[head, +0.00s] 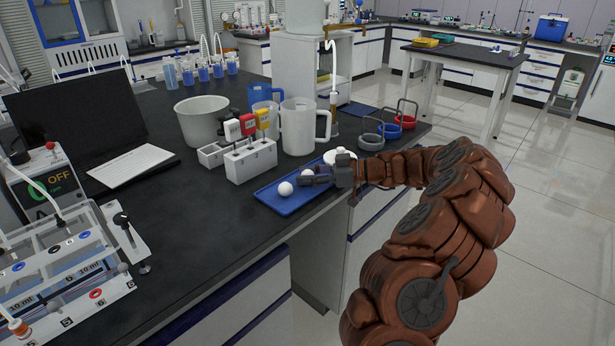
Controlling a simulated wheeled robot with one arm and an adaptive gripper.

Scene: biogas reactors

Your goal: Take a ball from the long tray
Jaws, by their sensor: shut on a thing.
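The long tray (299,206) is blue and shallow and lies on the dark bench top near its front edge. A white ball (286,188) sits in its left part, just left of my fingertips. A second white ball (307,173) shows at my gripper (308,179), partly covered by the dark fingers. My gripper reaches in from the right, low over the tray, and is shut on this second ball. I cannot tell whether that ball touches the tray. A white rounded thing (340,154) shows behind my wrist, partly hidden.
A white block with red and yellow meters (250,161), a white jug (298,128) and a grey tub (203,120) stand behind the tray. Ring-shaped weights (371,141) stand to the right. A laptop (80,140) and a reactor rig (60,265) are at left. Bench front-centre is clear.

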